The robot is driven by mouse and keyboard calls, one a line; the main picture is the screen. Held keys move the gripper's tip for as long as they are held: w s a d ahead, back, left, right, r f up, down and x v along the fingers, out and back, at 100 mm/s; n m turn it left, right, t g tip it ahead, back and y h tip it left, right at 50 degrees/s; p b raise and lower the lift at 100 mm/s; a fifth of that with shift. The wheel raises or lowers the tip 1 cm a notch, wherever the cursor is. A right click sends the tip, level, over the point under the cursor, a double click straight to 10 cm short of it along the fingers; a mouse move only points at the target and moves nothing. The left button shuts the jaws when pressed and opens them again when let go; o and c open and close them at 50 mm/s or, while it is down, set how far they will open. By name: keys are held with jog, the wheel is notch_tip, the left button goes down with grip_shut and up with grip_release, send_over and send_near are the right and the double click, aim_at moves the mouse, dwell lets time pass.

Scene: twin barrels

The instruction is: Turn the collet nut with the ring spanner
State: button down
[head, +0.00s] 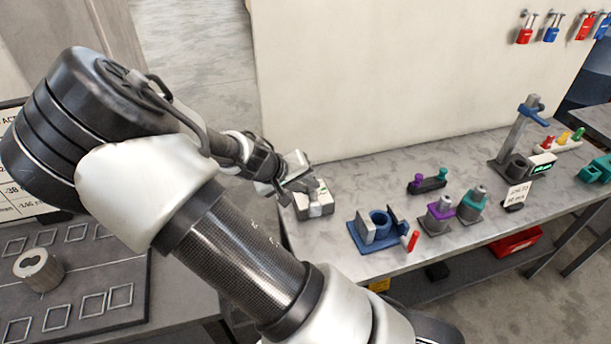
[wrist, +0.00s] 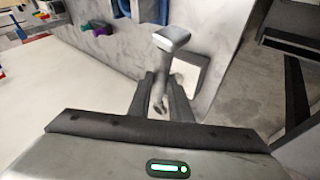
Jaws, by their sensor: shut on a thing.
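My gripper (head: 303,188) is at the left end of the grey workbench, just above a pale box. In the wrist view its two dark fingers (wrist: 161,98) are shut on a grey metal tool (wrist: 168,62), seemingly the ring spanner. The tool has a blocky pale end pointing away from the palm; its ring is not clear. I cannot tell for sure which part is the collet nut. A holder with a purple collar (head: 440,210) and one with a teal collar (head: 472,203) stand upright on the bench, apart from my gripper. A blue fixture (head: 378,226) sits left of them.
The pale box (head: 315,203) lies under my gripper. A red-handled item (head: 413,241) is beside the blue fixture. A dark rack with purple and green pegs (head: 427,184) stands behind. A tall column device (head: 515,140) is farther right. A wall backs the bench.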

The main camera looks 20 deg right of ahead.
jog(key=shift+s+a+r+m+g+h, duration=0.2)
jog(key=shift+s+r+m+g, duration=0.1)
jog(key=shift+r+m, duration=0.2)
jog(key=shift+s+a+r+m+g+h, duration=0.1)
jog(key=shift+s+a+r+m+g, duration=0.15)
jog(key=shift+r+m, duration=0.15)
jog(key=shift+s+a+r+m+g+h, duration=0.1)
jog(key=shift+s+a+r+m+g, duration=0.1)
jog(key=shift+s+r+m+g, duration=0.25)
jog(key=shift+w+a+r, duration=0.1)
jog(key=shift+r, duration=0.1)
jog(key=shift+f+b, duration=1.7)
jog(key=shift+f, duration=1.05)
jog(key=shift+f+b, duration=0.8)
jog(key=shift+f, duration=0.45)
jog(key=shift+t, duration=0.3)
jog(key=shift+s+d+n+t+y, duration=0.2)
jog(key=shift+d+n+t, duration=0.1)
jog(key=shift+d+n, duration=0.25)
jog(key=shift+s+d+n+t+y, duration=0.1)
jog(key=shift+s+d+n+t, duration=0.15)
jog(key=shift+d+n, duration=0.3)
